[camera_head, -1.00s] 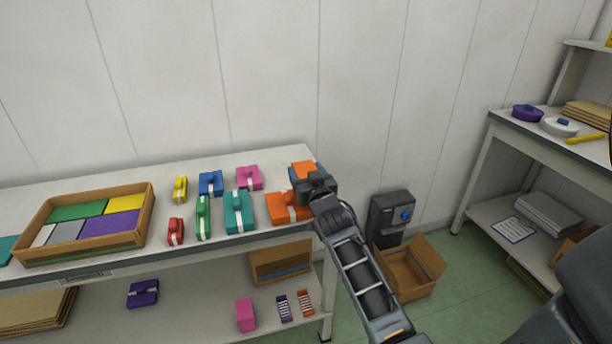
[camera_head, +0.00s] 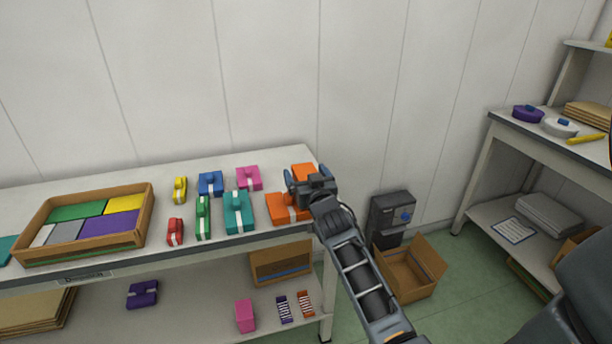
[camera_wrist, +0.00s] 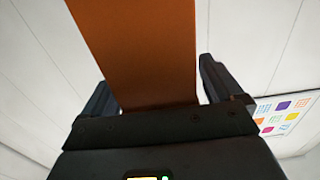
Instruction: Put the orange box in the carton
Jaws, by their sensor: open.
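Two orange boxes are at the right end of the workbench. One (camera_head: 282,207) lies near the front edge with a pale band. The other (camera_head: 303,172) is behind it and partly hidden by my gripper (camera_head: 307,177). My gripper is open, its fingers on either side of the rear orange box. In the wrist view an orange surface (camera_wrist: 140,50) fills the space between the open fingers (camera_wrist: 158,88); I cannot tell whether they touch it. An open, empty-looking cardboard carton (camera_head: 408,275) stands on the floor right of the bench.
Teal, pink, blue, green, red and yellow boxes stand left of the orange ones. A cardboard tray (camera_head: 146,222) holds coloured blocks. Another carton (camera_head: 281,268) is on the lower shelf. A dark grey unit (camera_head: 389,220) stands behind the floor carton.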

